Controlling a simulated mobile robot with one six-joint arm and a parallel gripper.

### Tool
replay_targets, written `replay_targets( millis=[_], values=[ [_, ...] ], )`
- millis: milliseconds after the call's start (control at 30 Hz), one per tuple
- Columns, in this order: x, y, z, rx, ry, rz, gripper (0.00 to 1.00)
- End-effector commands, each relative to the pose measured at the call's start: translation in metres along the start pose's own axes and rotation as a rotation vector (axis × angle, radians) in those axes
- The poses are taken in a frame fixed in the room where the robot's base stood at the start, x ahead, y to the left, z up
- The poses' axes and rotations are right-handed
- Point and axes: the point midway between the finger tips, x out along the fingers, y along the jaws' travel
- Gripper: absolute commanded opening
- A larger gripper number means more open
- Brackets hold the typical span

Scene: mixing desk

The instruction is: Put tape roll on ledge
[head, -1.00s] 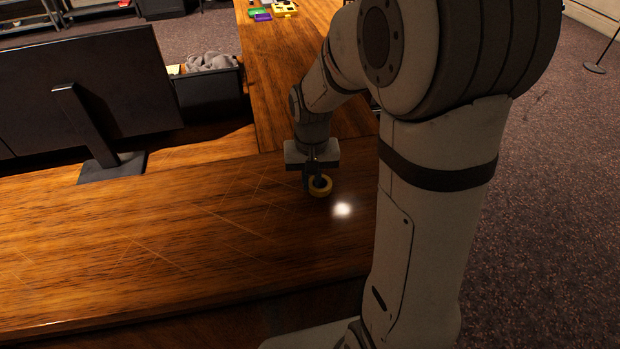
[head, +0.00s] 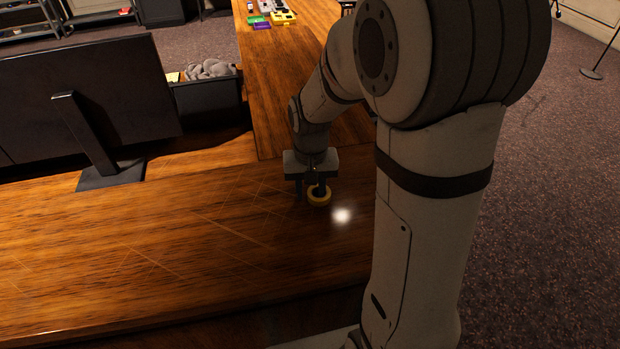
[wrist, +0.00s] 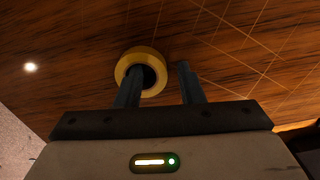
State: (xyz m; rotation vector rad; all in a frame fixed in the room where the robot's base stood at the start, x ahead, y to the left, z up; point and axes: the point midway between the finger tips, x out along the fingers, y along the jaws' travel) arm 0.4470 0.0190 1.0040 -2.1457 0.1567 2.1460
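The yellow tape roll (head: 318,200) lies flat on the wooden ledge (head: 170,235), near its right end. The roll also shows in the wrist view (wrist: 154,54). My gripper (head: 310,193) is right above the roll with its two fingers spread apart. In the wrist view my gripper (wrist: 159,70) has its left finger over or in the roll's hole and its right finger outside the ring, with a gap to it. I cannot tell how deep the left finger reaches.
A monitor (head: 90,95) stands behind the ledge at left. A black bin (head: 208,98) with grey cloth stands beside it. Small colourful items (head: 270,14) lie at the far end of the wooden side desk (head: 275,75). The ledge left of the roll is clear.

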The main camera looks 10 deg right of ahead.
Motion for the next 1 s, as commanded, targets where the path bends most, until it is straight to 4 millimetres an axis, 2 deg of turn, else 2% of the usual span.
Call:
replay_targets(
  millis=[167, 500, 733, 867, 1000],
  values=[
    [-0.025, -0.001, -0.001, -0.001, 0.006, -0.001, 0.35],
    [-0.096, -0.001, -0.001, -0.001, 0.005, -0.001, 0.35],
    [-0.119, 0.000, 0.001, -0.002, 0.004, -0.001, 0.35],
    [-0.127, 0.006, 0.019, -0.018, 0.035, -0.006, 0.35],
    [-0.132, 0.019, 0.059, -0.053, 0.109, -0.016, 0.35]
  ],
)
